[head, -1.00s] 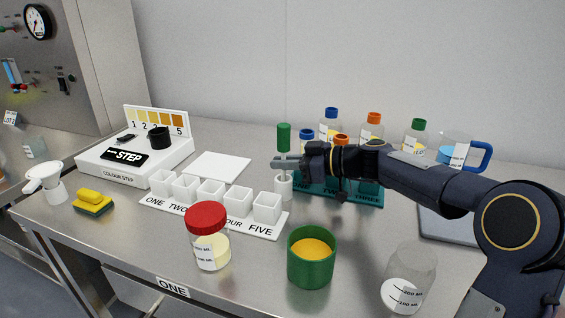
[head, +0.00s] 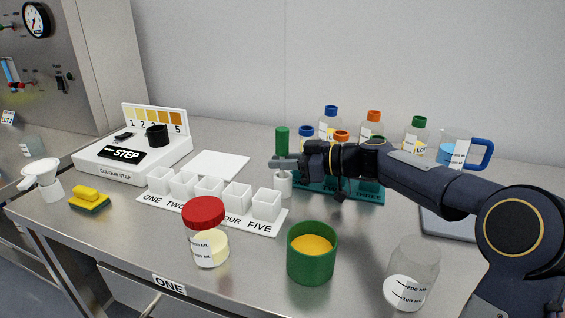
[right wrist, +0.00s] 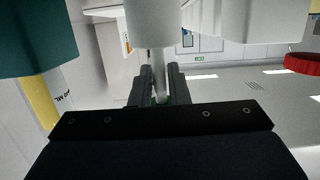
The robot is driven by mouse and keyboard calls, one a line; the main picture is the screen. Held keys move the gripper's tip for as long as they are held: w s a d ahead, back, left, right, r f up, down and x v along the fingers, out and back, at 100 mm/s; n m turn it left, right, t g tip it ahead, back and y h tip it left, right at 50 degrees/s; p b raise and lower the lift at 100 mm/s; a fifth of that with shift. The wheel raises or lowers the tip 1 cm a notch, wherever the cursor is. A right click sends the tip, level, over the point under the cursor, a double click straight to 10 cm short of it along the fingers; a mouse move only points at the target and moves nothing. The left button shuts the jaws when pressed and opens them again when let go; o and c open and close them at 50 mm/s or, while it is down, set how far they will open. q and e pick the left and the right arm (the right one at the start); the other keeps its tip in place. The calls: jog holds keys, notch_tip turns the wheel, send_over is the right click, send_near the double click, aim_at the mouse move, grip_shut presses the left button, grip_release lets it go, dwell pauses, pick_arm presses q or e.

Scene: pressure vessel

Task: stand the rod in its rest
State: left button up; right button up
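The rod has a green handle (head: 282,140) and a pale thin shaft (right wrist: 159,82). It stands upright in my right gripper (head: 284,163), which is shut on the shaft below the handle. The right wrist view shows the shaft between the two dark fingers (right wrist: 161,88). The rest, a small white cylinder (head: 283,184), is right under the gripper, and shows in the right wrist view (right wrist: 153,22). The shaft's lower end is hidden behind or inside the rest; I cannot tell how deep it sits. My left gripper is not in view.
A white rack of square cups (head: 237,197) stands left of the rest. A teal rack (head: 345,192) with bottles is to the right. A red-lidded jar (head: 205,232), a green pot (head: 312,262) and a clear beaker (head: 412,270) stand in front.

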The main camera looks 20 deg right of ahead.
jog(key=o, duration=0.6)
jog(key=shift+o, duration=0.2)
jog(key=shift+r+p, duration=0.25)
jog(key=shift+p, duration=0.05)
jog(key=r+p, duration=0.1)
jog(key=p, duration=0.1)
jog(key=shift+r+p, duration=0.3)
jog(key=shift+r, duration=0.05)
jog(key=f+b+v, duration=0.1)
jog(key=b+v, duration=0.1)
jog(key=v, duration=1)
